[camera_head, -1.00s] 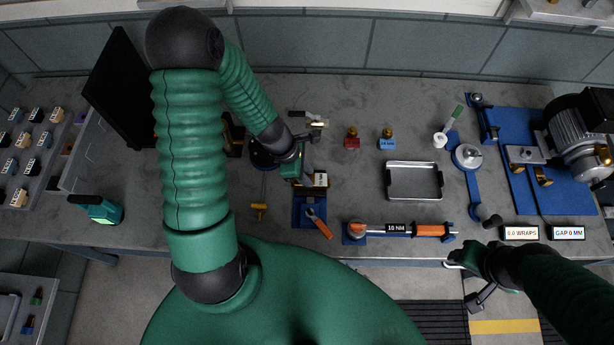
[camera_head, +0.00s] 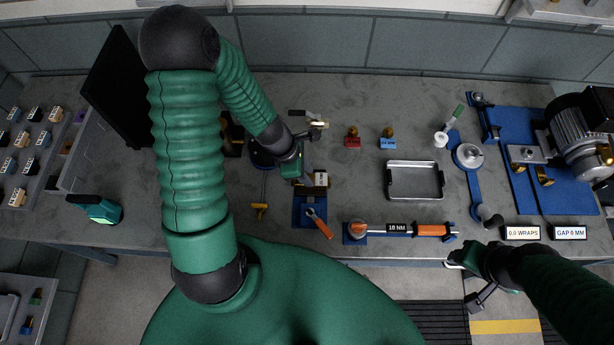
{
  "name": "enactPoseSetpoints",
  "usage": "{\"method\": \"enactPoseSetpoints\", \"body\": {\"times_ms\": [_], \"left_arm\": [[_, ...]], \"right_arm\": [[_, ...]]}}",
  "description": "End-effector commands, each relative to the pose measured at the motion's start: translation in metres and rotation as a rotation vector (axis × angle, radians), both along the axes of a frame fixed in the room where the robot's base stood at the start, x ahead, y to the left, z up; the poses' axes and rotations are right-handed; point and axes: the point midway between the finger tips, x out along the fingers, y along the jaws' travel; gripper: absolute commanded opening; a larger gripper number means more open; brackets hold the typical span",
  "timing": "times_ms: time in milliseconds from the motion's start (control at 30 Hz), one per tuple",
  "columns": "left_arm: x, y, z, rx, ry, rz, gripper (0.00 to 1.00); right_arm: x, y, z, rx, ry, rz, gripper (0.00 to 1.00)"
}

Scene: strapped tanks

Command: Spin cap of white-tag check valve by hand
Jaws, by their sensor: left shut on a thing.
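The white-tag check valve (camera_head: 321,179) sits at the back of a blue holder (camera_head: 300,214) near the middle of the bench. Only its white tag and a dark brassy part show beside my gripper. My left gripper (camera_head: 304,178) reaches down from the left and is shut at the valve; its fingertips and the cap are mostly hidden. A red-tag valve (camera_head: 352,140) and a blue-tag valve (camera_head: 388,140), both with brass tops, stand farther back. My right gripper (camera_head: 455,264) hangs empty off the bench's front edge at the right; its jaw opening is too small to judge.
An orange-handled wrench (camera_head: 319,224) lies on the blue holder. A torque wrench (camera_head: 400,230) marked 10 NM lies along the front edge. An empty metal tray (camera_head: 414,181) stands right of the valve. Displays read 0.0 WRAPS (camera_head: 521,233) and GAP 0 MM (camera_head: 569,233).

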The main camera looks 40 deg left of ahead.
Motion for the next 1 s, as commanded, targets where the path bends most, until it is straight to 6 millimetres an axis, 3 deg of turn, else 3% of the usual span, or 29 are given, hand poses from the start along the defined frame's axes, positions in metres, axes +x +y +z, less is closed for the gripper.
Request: {"method": "enactPoseSetpoints", "body": {"times_ms": [33,200,633,1000], "left_arm": [[-0.003,0.008,-0.006,0.014,0.003,0.044,0.0],[-0.002,0.008,-0.005,0.014,0.003,0.143,0.0],[-0.001,0.008,-0.003,0.013,0.005,0.196,0.0],[0.0,0.009,-0.005,0.016,0.002,0.382,0.0]], "right_arm": [[0.0,0.0,-0.007,0.0,0.0,0.0,0.5],[0.0,0.0,-0.017,0.0,0.0,0.0,0.5],[0.0,0.0,-0.02,0.0,0.0,0.0,0.5],[0.0,0.0,-0.043,0.0,0.0,0.0,0.5]]}}
